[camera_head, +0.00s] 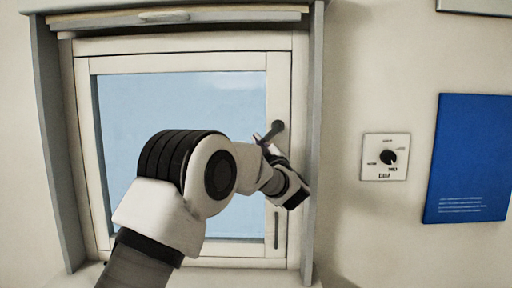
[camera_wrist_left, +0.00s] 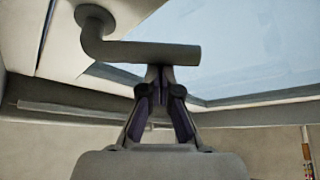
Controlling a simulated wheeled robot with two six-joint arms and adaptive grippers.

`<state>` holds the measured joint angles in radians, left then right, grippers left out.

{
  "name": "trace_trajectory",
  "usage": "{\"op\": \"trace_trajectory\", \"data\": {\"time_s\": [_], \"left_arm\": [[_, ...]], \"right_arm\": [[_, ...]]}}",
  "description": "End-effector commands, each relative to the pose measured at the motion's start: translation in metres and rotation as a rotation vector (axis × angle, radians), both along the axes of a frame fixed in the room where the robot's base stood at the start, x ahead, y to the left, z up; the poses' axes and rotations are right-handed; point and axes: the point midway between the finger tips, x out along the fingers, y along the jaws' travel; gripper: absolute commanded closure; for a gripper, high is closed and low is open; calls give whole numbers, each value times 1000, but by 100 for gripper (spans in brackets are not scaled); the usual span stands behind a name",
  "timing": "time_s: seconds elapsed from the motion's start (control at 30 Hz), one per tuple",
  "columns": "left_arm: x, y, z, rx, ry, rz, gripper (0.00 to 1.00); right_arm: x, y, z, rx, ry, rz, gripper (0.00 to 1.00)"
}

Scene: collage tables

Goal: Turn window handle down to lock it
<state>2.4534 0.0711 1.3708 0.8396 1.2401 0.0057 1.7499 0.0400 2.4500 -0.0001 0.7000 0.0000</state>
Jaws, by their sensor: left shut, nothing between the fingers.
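The dark window handle (camera_head: 278,127) sits on the right side of the window frame in the head view. Its lever slants down and left from its round base. In the left wrist view the handle's bar (camera_wrist_left: 150,52) runs to the right from a bent neck. My left gripper (camera_head: 262,142) is shut and empty close to the lever. In the wrist view its fingertips (camera_wrist_left: 160,74) meet the bar's edge; I cannot tell if they touch it. My left arm covers part of the window. My right gripper is not in view.
The window pane (camera_head: 150,105) is in a pale frame. A slim vertical fitting (camera_head: 277,230) is lower on the same frame side. A wall dial (camera_head: 385,157) and a blue poster (camera_head: 468,158) are on the right wall. A grey casing (camera_head: 315,120) edges the window.

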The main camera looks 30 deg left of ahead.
Motion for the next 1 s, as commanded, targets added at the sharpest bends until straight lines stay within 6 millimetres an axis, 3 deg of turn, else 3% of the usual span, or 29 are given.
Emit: {"op": "trace_trajectory", "data": {"time_s": [0.27,0.7,1.0], "left_arm": [[7,-11,-14,-221,-136,-3,100],[18,-29,-25,-552,-338,-2,100],[23,-37,-29,-614,-374,-1,100]], "right_arm": [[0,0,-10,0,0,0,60],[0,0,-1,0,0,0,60],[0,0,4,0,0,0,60]]}}
